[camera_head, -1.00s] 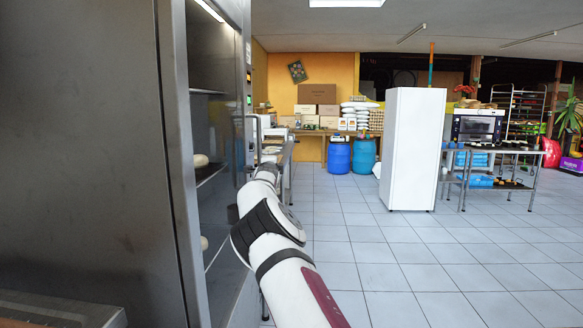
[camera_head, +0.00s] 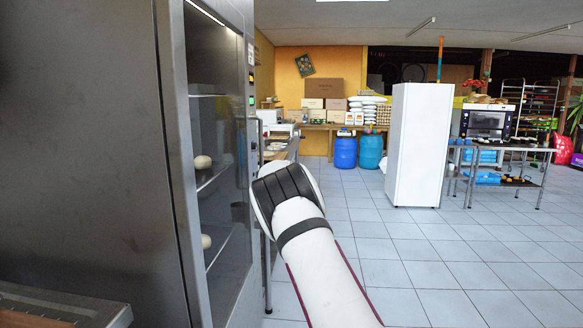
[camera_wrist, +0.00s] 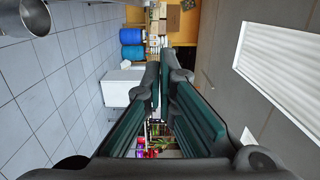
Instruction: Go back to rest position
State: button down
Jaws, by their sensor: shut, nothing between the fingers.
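My gripper (camera_wrist: 162,82) shows in the wrist view with its two dark green-padded fingers meeting at the tips, empty. It points out into the open room, and the wrist picture is turned on its side. In the head view my white arm rises from the lower middle, with a black ribbed joint near its top. The gripper itself is hidden behind the arm there.
A steel cabinet (camera_head: 85,130) with a glass door and dough balls (camera_head: 202,162) on its shelves stands close at left. A white fridge (camera_head: 416,145), blue barrels (camera_head: 346,152) and a steel table (camera_head: 510,149) stand farther back. Tiled floor is clear at right.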

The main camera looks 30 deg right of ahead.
jog(key=shift+s+a+p, duration=0.2)
jog(key=shift+s+p, duration=0.25)
jog(key=shift+s, duration=2.25)
